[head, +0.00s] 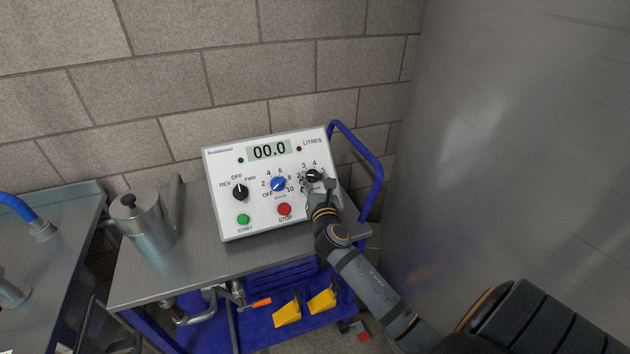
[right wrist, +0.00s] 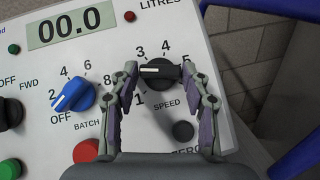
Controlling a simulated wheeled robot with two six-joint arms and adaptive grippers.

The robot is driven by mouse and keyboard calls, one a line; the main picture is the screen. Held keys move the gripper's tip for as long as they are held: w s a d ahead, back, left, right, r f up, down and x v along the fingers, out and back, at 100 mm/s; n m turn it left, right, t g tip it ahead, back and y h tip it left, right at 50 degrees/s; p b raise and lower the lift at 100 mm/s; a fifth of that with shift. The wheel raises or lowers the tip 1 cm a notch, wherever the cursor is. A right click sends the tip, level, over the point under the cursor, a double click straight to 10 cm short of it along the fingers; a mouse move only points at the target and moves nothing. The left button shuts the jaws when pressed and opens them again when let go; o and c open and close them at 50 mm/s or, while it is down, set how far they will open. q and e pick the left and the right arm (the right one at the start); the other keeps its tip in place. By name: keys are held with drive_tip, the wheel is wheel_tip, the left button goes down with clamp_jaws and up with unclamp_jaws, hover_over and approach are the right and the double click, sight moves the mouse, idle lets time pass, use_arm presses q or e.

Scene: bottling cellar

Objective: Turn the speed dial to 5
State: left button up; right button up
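The speed dial (right wrist: 160,75) is a black knob with a white pointer line, at the right of the white control panel (head: 232,222). It also shows in the head view (head: 314,175). In the right wrist view the line points left, below the 3; the left finger covers the scale there. The 3, 4 and 5 show above the dial. My right gripper (right wrist: 160,70) has one finger at each side of the dial, and the tips appear to touch its left and right ends. My left gripper is not in view.
The blue batch dial (head: 278,184), black direction switch (head: 240,192), red stop button (head: 284,209) and green start button (head: 243,219) share the panel. A metal jug (head: 150,225) stands left on the steel cart. A blue handle (head: 372,165) rises close at the right.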

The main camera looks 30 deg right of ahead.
drive_tip(key=c, duration=0.6)
drive_tip(key=shift+m, duration=0.3)
